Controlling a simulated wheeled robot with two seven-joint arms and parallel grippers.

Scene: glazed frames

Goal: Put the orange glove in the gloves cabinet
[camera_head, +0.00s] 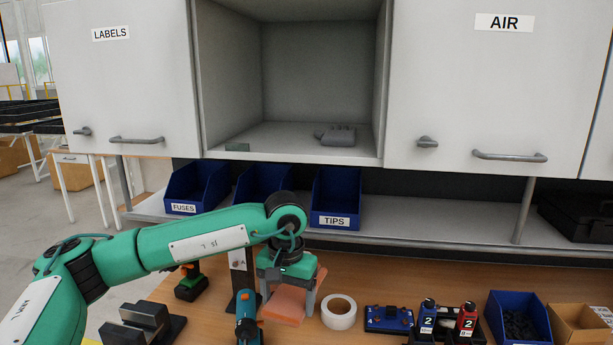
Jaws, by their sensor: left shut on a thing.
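My left gripper (288,296) points down over the wooden bench, its fingers on either side of the orange glove (284,306). It is shut on the glove, which looks flat and pale orange and lies at or just above the bench top; I cannot tell which. An open cabinet compartment (315,75) is above, between two closed doors. A grey glove-like item (336,136) lies on its floor. No label for gloves is readable. My right gripper is not in view.
Closed doors read LABELS (125,85) and AIR (500,90). Blue bins, including FUSES (190,190) and TIPS (337,205), line the shelf under the cabinets. A white tape roll (339,312) lies right of the gripper; a blue tool (248,325) is to its left.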

